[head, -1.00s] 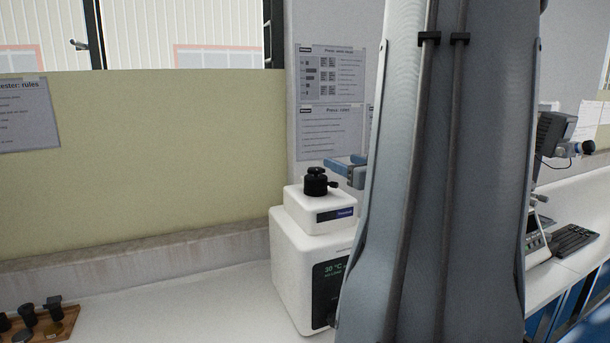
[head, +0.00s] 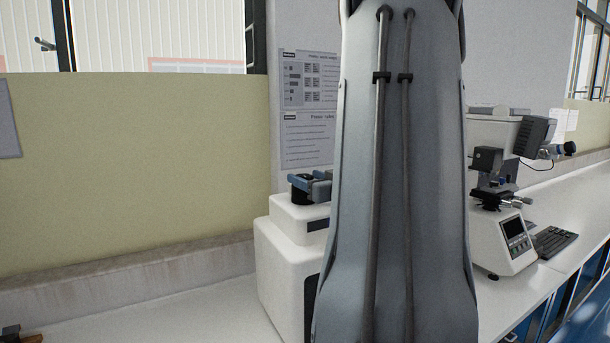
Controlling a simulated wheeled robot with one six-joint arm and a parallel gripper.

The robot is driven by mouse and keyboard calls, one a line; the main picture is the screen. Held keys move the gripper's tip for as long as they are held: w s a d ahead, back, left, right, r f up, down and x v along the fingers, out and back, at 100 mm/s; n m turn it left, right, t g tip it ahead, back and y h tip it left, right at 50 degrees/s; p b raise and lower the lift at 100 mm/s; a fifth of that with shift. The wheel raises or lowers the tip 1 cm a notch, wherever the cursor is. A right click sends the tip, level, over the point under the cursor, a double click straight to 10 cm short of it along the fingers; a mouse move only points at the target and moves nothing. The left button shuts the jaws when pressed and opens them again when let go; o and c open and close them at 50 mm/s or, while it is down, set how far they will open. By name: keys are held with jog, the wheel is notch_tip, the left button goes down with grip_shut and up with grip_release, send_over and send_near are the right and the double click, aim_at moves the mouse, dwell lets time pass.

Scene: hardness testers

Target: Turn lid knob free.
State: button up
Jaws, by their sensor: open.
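The black lid knob (head: 300,197) stands on the white raised lid (head: 290,218) of a white press-like machine (head: 281,270). My gripper (head: 305,183) is open, its blue-grey fingers at the height of the knob. In the picture the fingers overlap the knob's top and right side. I cannot tell whether they touch it or sit around it. The knob's top and its side handle are hidden behind the fingers. My arm covers the machine's right side and most of its display.
A tester with a small screen (head: 515,231) and a keyboard (head: 555,242) stand on the bench to the right. Printed notices (head: 309,139) hang on the wall behind. The bench left of the machine (head: 170,310) is mostly clear.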

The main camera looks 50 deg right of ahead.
jog(key=shift+x, duration=1)
jog(key=shift+c, duration=0.3)
jog(key=c, duration=1)
jog(key=y+p, duration=0.1)
jog(key=n+y+p, duration=0.1)
jog(key=shift+d+r+n+t+y, duration=0.15)
jog(key=shift+n+t+y, duration=0.15)
jog(key=shift+n+y+p, duration=0.7)
jog(key=shift+y+p, duration=0.2)
jog(key=shift+y, duration=0.2)
